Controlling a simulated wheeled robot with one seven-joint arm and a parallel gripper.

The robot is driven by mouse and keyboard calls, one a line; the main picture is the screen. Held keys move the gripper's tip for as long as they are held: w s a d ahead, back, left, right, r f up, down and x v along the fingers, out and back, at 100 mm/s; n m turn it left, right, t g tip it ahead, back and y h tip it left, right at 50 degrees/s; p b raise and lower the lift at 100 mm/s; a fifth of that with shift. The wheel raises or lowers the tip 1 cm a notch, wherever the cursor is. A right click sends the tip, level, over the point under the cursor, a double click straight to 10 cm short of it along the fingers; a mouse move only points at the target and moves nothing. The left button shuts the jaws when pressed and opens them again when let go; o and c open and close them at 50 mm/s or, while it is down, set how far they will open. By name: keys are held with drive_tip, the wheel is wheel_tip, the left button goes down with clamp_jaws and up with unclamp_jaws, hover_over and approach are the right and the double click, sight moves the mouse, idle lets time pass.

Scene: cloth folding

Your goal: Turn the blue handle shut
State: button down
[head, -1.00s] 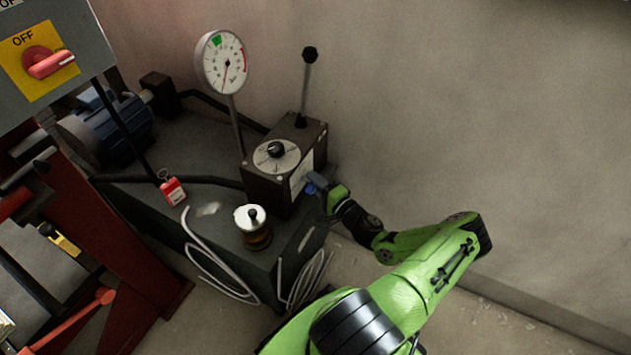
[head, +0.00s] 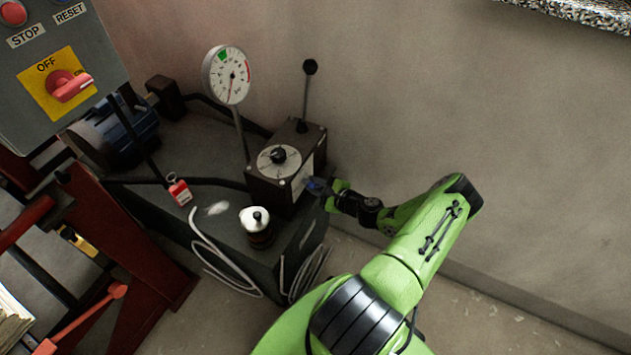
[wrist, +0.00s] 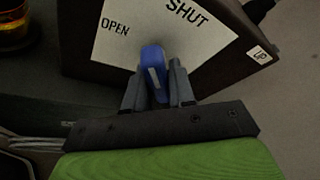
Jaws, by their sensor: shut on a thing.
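The blue handle (wrist: 153,72) sits on the white label plate (wrist: 190,45) on the side of a dark box (head: 288,170). In the wrist view its tip points between the words OPEN, at left, and SHUT, at upper right. My gripper (wrist: 157,82) has its two grey fingers on either side of the handle and is shut on it. In the head view the handle is a small blue patch (head: 316,185) at my gripper (head: 324,188), by the box's right side. The handle's lower end is hidden by my gripper.
The box carries a round dial (head: 278,160) and an upright black-knobbed lever (head: 306,95). Open floor and bare wall lie to the right.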

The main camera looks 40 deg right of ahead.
drive_tip(key=m+g+y, duration=0.1)
drive_tip(key=m, duration=0.2)
drive_tip(key=shift+y+p, duration=0.3)
drive_tip(key=shift+y, duration=0.1)
drive_tip(key=shift+m+g+y, duration=0.5)
drive_tip(key=shift+m+y, duration=0.3)
drive_tip(key=shift+m, duration=0.5)
drive_tip(key=c, duration=1)
unclamp_jaws()
drive_tip(key=shift+c, duration=0.2)
drive_tip(key=p+v, duration=0.2)
drive_tip(key=v, duration=1.3)
drive_tip(key=shift+s+d+p, duration=0.2)
drive_tip(key=shift+s+p, duration=0.1)
drive_tip(key=shift+s, duration=0.1)
